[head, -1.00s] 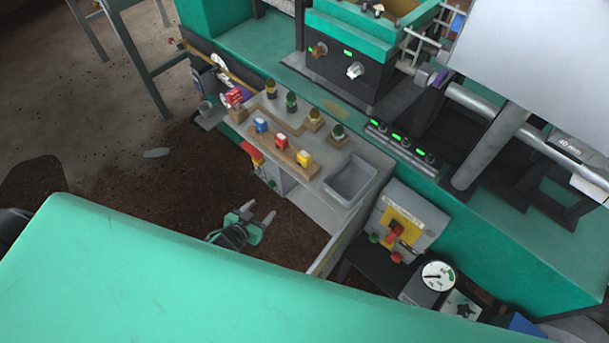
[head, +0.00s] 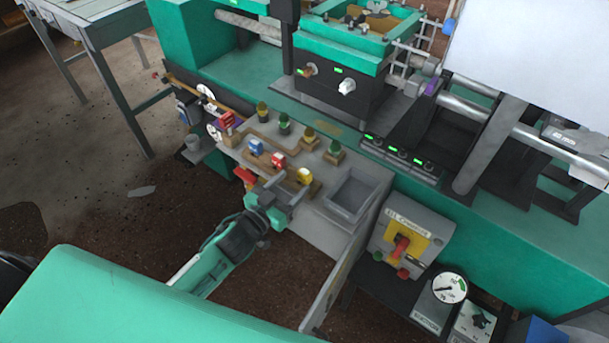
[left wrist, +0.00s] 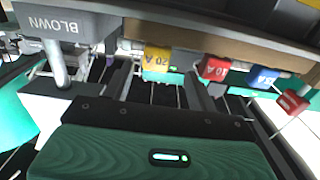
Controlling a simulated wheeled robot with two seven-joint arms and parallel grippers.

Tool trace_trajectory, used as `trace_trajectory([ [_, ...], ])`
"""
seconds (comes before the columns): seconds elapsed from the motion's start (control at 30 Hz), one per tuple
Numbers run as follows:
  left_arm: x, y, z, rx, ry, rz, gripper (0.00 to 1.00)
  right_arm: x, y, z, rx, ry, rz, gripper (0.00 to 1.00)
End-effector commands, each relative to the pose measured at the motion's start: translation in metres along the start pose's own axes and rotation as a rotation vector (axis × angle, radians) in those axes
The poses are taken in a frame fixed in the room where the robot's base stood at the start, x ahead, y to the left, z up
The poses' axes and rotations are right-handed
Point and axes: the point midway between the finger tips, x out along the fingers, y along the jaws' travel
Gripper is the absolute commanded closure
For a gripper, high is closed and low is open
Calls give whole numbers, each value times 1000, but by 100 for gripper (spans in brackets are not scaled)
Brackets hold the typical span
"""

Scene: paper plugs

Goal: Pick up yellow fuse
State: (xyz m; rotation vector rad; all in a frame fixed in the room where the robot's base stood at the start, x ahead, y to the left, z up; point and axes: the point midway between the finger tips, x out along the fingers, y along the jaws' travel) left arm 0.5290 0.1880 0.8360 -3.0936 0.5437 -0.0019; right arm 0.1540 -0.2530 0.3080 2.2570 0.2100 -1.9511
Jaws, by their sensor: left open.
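The yellow fuse (head: 304,176) stands at the right end of a wooden strip on the grey shelf. In the left wrist view the yellow fuse (left wrist: 156,61), marked 20 A, shows at upper centre, roughly in line with the gap between the fingers. My left gripper (head: 284,189) is open and empty at the shelf's front edge, just short of the yellow fuse on its near-left side. Its fingers also show in the left wrist view (left wrist: 160,88). Contact with the fuse cannot be seen. My right gripper is not in view.
A red fuse (head: 278,160) and a blue fuse (head: 256,146) stand left of the yellow one. Another red fuse (head: 227,119) is farther left.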

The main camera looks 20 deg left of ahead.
Motion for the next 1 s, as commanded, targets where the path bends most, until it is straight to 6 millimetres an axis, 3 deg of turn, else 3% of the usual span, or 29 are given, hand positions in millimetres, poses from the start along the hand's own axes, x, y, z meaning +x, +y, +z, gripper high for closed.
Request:
trace_trajectory([
  [0.47,44,5,-1,-2,1,0,42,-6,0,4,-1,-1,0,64],
  [0.67,68,6,1,-1,0,1,42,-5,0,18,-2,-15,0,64],
  [1.0,72,6,3,-1,-2,1,44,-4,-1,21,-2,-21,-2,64],
])
